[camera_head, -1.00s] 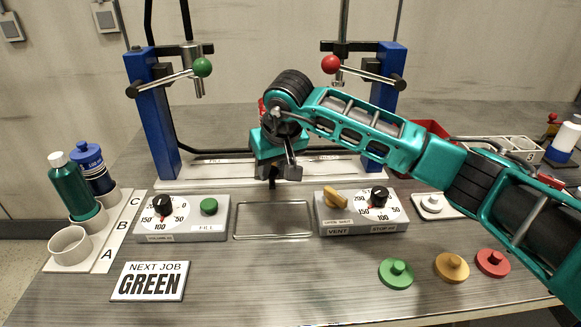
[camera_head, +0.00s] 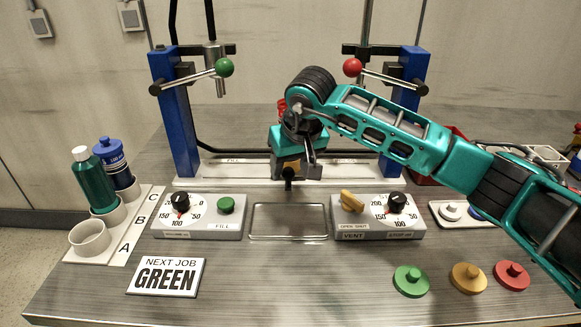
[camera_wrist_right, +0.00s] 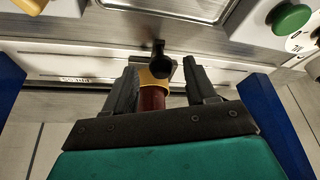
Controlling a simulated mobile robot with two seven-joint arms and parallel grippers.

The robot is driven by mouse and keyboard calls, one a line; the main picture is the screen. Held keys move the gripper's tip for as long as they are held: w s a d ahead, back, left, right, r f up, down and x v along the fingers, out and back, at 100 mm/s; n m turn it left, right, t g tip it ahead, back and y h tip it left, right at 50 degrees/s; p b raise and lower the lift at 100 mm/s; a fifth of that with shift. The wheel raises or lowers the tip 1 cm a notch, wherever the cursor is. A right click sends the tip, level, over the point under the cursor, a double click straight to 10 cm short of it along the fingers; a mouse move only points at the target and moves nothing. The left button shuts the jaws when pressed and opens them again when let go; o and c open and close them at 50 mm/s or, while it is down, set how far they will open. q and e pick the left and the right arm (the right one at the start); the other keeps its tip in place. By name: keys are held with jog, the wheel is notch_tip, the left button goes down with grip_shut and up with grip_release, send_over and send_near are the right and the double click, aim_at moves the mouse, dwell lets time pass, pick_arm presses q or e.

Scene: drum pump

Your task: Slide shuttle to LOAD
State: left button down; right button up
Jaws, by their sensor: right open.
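The shuttle's black knob (camera_head: 289,181) shows at the front of the light track (camera_head: 235,172), about midway between the two blue posts. My right gripper (camera_head: 291,166) is over the track, pointing down, and hides most of the shuttle. A dark red cylinder with a yellow collar (camera_wrist_right: 154,84) lies between the fingers. I cannot tell whether a finger touches anything. My left gripper is not in view.
Blue posts with a green-knobbed lever (camera_head: 224,67) and a red-knobbed lever (camera_head: 352,67) flank the track. Two dial boxes and a shallow tray (camera_head: 288,236) lie in front. Bottles (camera_head: 95,184) stand at the left. My right forearm crosses the table's right side.

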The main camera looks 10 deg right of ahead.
jog(key=v, duration=1.2)
jog(key=shift+p, duration=0.3)
jog(key=shift+f, duration=0.1)
